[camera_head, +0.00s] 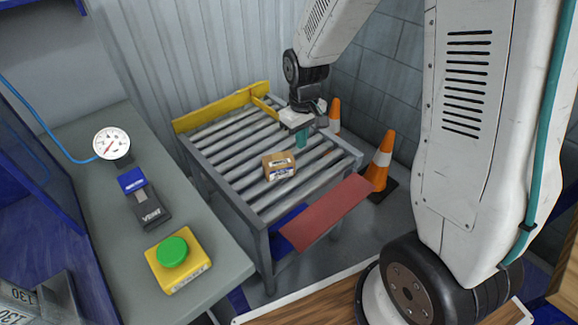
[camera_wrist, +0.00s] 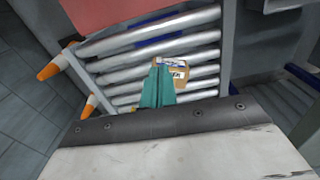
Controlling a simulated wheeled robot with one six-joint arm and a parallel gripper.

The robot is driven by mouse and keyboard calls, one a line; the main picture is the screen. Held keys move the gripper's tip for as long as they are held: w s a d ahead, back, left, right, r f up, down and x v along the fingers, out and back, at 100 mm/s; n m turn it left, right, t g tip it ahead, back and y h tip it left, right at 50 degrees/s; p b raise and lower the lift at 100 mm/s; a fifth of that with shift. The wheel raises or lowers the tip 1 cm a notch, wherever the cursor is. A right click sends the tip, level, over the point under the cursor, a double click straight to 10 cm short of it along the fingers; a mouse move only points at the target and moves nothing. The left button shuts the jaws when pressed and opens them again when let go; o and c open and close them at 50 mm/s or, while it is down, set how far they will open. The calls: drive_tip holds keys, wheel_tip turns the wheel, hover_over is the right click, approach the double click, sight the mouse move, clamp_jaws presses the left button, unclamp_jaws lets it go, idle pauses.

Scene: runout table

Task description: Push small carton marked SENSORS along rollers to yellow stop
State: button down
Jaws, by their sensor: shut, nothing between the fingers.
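The small brown carton (camera_head: 279,167) lies on the rollers (camera_head: 240,150) of the runout table, toward its front half. It carries a white and blue label; I cannot read the full marking. The yellow stop (camera_head: 222,107) runs across the far end of the rollers, well apart from the carton. My gripper (camera_head: 301,139) points down with its teal fingers together and empty, just behind and to the right of the carton. In the wrist view the shut fingers (camera_wrist: 157,88) partly cover the carton (camera_wrist: 180,71); I cannot tell whether they touch it.
A red flap (camera_head: 326,212) hangs at the table's front end. Orange cones (camera_head: 380,160) stand to the right of the table. A grey bench (camera_head: 200,225) on the left bears a gauge (camera_head: 112,144) and a green button on a yellow box (camera_head: 178,272). The rollers between carton and stop are clear.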

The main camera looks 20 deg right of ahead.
sight(279, 166)
drive_tip(key=f, duration=0.5)
drive_tip(key=w+f, duration=0.1)
drive_tip(key=f, duration=0.4)
drive_tip(key=w+f, duration=0.1)
drive_tip(key=f, duration=0.4)
drive_tip(key=shift+f, duration=0.4)
drive_tip(key=shift+w+a+f, duration=0.1)
drive_tip(key=shift+w+a, duration=0.1)
drive_tip(key=shift+w, duration=0.35)
drive_tip(key=shift+w+a, duration=0.2)
drive_tip(key=shift+w, duration=0.35)
drive_tip(key=shift+w+a, duration=0.25)
drive_tip(key=shift+w, duration=0.5)
